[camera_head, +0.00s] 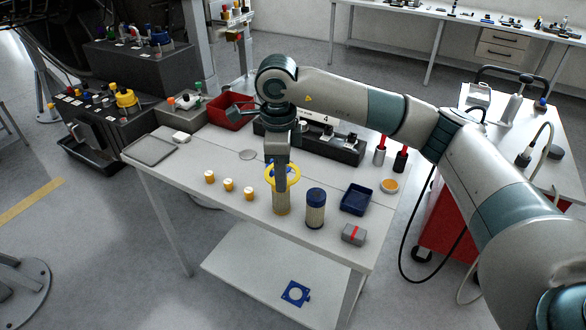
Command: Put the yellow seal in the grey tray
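The yellow seal (297,179) is a ring at the middle of the table, at the top of a tan cylinder (282,204). My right gripper (280,183) points down at it, with a finger in front of the ring's middle. I cannot tell whether the fingers grip the ring, or whether the ring rests on the cylinder or is just above it. The flat grey tray (151,151) lies at the table's left end and looks empty. My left gripper is not in view.
Several small yellow-and-white pieces (228,185) stand in a row left of the cylinder. A blue-topped filter (315,208), a blue bin (356,199) and a grey block with a red band (354,234) are to the right. A red bin (231,109) and a dark rack (345,149) stand behind.

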